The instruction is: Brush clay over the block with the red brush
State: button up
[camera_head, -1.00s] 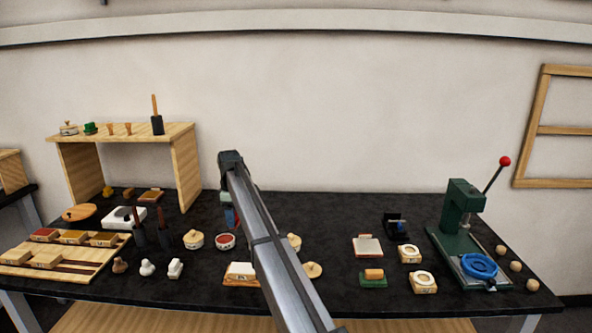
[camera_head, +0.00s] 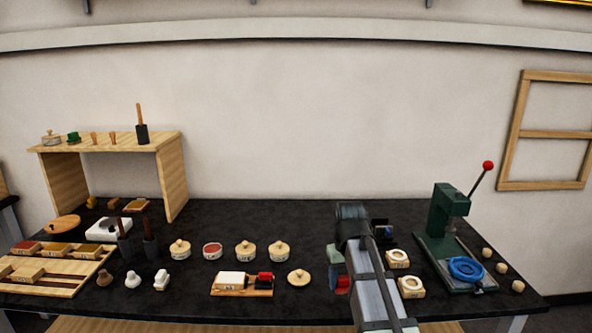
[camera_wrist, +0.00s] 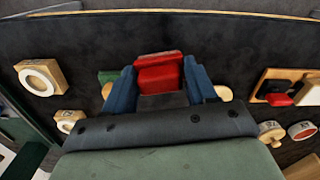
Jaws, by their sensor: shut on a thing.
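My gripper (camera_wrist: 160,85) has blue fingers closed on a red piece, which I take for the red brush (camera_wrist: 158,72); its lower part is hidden. In the head view the red brush (camera_head: 342,285) shows below my gripper (camera_head: 338,272), right of a loose round lid and apart from the board. The white block (camera_head: 230,280) lies on a wooden board (camera_head: 250,293) at the front middle, left of my gripper. A red and black piece (camera_head: 265,279) is on the board's right end. An open pot with red contents, perhaps clay (camera_head: 212,251), stands behind the board.
Several lidded pots (camera_head: 245,251) stand beside the open pot. The loose lid (camera_head: 299,278) lies right of the board. Wooden blocks with cream rings (camera_head: 397,258) and a green press (camera_head: 450,225) stand at the right. Two dark upright holders (camera_head: 150,240) stand left.

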jog(key=s+d+m, duration=0.2)
jog(key=s+d, duration=0.2)
jog(key=s, duration=0.1)
jog(key=a+n, duration=0.2)
jog(key=a, duration=1)
jog(key=w+a+r, duration=0.1)
jog(key=w+a, duration=0.3)
jog(key=a, duration=0.6)
jog(key=w+a+r+m, duration=0.1)
jog(key=w+a, duration=0.3)
jog(key=a, duration=0.6)
jog(key=w+a+r, duration=0.3)
jog(key=w+a, duration=0.1)
jog(key=a, duration=0.6)
jog(key=shift+w+r+m, duration=0.25)
jog(key=shift+w+m, duration=0.05)
jog(key=shift+f, duration=0.15)
